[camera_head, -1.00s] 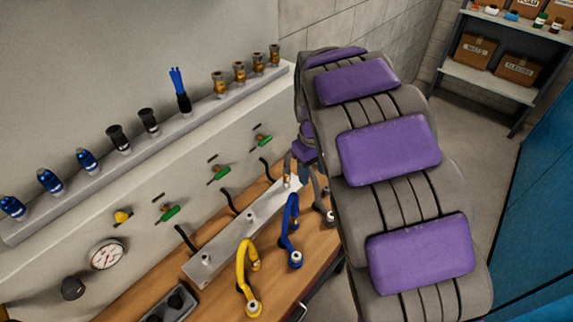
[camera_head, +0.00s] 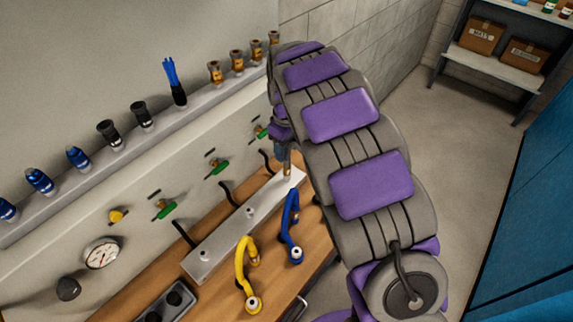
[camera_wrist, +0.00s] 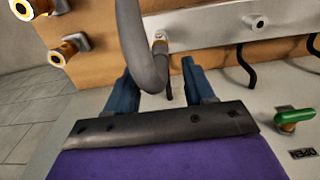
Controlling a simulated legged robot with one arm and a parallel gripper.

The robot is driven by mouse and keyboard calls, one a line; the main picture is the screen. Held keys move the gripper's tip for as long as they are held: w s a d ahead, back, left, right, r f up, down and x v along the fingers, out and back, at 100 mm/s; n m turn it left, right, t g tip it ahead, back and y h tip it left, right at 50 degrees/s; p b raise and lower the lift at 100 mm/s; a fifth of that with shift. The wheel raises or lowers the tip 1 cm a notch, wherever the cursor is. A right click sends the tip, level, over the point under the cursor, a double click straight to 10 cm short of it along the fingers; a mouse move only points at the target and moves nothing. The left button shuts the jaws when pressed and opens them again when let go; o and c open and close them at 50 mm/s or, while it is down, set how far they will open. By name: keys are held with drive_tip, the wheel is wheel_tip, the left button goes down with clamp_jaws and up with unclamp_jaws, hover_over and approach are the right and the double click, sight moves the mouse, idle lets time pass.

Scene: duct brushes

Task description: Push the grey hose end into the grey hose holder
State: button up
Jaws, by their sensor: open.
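In the wrist view my gripper (camera_wrist: 160,88) is open, with its two blue fingers apart. The grey hose (camera_wrist: 130,30) comes down from the top, and its bend lies between the fingers in the picture; I cannot tell whether they touch it. The grey hose end (camera_wrist: 160,44), with a brass-coloured ring, is at the metal bar (camera_wrist: 205,28). I cannot tell how deep it sits; the holder there is largely hidden by it. In the head view my gripper (camera_head: 281,150) is over the far end of the bar (camera_head: 222,238), partly hidden by my arm.
A blue hose (camera_head: 291,215) and a yellow hose (camera_head: 241,262) stand on the wooden bench by the bar. Black hooks and green valves (camera_head: 165,209) line the wall panel. Brass-rimmed fittings (camera_wrist: 62,50) show left in the wrist view. Floor to the right is clear.

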sight(286, 157)
drive_tip(key=shift+f+b, duration=1.05)
drive_tip(key=shift+f, duration=3.45)
drive_tip(key=shift+p, duration=0.45)
clamp_jaws()
drive_tip(key=shift+r, duration=0.15)
drive_tip(key=shift+r+p, duration=1.25)
drive_tip(key=shift+r, duration=1.65)
drive_tip(key=shift+a, duration=0.1)
